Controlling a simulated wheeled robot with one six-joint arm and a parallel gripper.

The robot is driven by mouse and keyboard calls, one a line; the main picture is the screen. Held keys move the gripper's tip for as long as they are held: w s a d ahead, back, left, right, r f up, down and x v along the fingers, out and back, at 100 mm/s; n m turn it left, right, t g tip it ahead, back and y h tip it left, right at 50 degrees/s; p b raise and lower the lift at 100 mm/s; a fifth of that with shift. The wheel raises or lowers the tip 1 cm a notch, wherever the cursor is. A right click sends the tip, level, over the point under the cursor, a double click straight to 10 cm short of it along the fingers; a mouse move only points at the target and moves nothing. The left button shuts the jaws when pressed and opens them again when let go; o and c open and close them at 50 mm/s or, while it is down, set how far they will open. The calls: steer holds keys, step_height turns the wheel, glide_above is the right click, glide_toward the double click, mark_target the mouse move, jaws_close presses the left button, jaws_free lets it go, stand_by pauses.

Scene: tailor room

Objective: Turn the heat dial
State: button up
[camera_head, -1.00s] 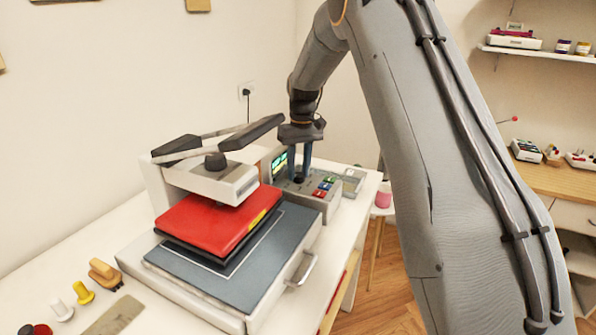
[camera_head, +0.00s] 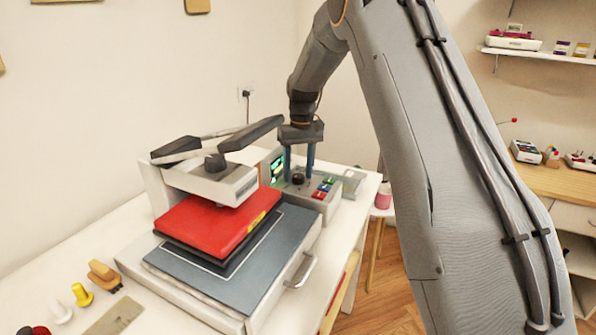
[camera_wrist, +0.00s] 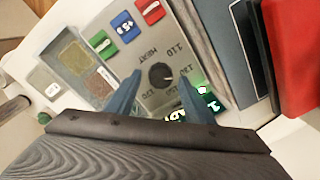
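The heat dial (camera_head: 298,179) is a small round black knob on the grey control panel behind the heat press. In the wrist view the dial (camera_wrist: 160,76) sits on a plate marked HEAT with numbers around it, including 110 and 130. A small light mark shows on the knob's right side. My gripper (camera_head: 299,174) points down over the panel. In the wrist view my gripper (camera_wrist: 159,74) is open, one blue-grey finger on each side of the dial, with gaps between the fingers and the knob. The green-lit display (camera_wrist: 198,103) is partly hidden by a finger.
Red, blue and green buttons (camera_head: 323,188) lie right of the dial. The heat press with its red upper plate (camera_head: 205,222) and long handle (camera_head: 251,133) stands close on the left. Small tools (camera_head: 82,294) lie at the table's front left.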

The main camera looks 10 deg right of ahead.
mark_target(300, 175)
steer(key=shift+d+r+b, duration=0.2)
steer(key=shift+r+b, duration=1)
steer(key=shift+r, duration=2.7)
steer(key=s+f, duration=0.3)
steer(key=s, duration=0.8)
steer(key=s+f+m, duration=0.1)
steer(key=s+f, duration=0.3)
steer(key=s, duration=0.8)
steer(key=s+f+t, duration=0.1)
steer(key=s+f, duration=0.3)
steer(key=s, duration=0.7)
steer(key=shift+s+a+m+h, duration=0.2)
steer(key=shift+a+m+h, duration=0.1)
steer(key=shift+a, duration=0.1)
